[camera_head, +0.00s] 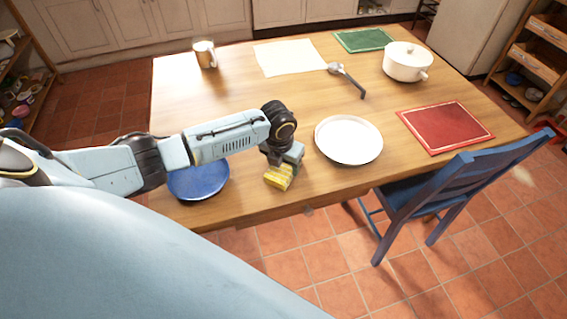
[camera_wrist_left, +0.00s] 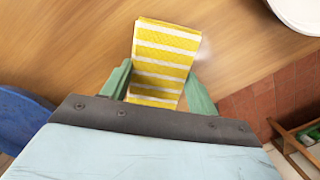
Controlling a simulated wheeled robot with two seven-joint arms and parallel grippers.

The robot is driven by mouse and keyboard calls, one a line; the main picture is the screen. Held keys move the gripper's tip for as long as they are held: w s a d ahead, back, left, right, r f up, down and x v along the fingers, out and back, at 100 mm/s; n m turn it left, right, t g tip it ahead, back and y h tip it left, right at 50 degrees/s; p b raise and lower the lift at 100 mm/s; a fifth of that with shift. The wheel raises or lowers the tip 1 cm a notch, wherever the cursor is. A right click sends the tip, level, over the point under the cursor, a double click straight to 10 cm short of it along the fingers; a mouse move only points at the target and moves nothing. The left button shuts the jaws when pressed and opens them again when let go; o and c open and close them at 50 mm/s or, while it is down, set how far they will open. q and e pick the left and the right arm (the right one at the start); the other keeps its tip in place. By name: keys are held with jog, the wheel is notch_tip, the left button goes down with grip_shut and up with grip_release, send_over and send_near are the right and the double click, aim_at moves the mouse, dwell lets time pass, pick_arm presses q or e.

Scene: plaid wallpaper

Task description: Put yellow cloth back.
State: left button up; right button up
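The yellow cloth (camera_head: 278,181) has white stripes and looks folded. It is at the tip of my left gripper (camera_head: 284,157), near the table's front edge. In the left wrist view the cloth (camera_wrist_left: 168,48) lies between the two green fingers of my left gripper (camera_wrist_left: 160,82). The fingers press against both its sides with no clear gap, and it reaches out past their tips. Its lower end is hidden behind the gripper body. I cannot tell whether the cloth touches the tabletop. My right gripper is not in view.
The wooden table (camera_head: 230,105) holds a blue plate (camera_head: 205,181) left of the cloth and a white plate (camera_head: 348,138) to its right. A mug (camera_head: 205,55), ladle (camera_head: 347,78), white pot (camera_head: 406,62) and red mat (camera_head: 446,127) stand farther off. A blue chair (camera_head: 440,185) is at the right.

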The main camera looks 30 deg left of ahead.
aim_at(281, 171)
pick_arm(q)
jog(key=o, duration=0.4)
jog(key=shift+o, duration=0.2)
notch_tip(281, 171, up, 12)
jog(key=s+p, duration=0.1)
jog(key=p, duration=0.1)
jog(key=shift+s, duration=0.4)
jog(key=shift+d, duration=0.1)
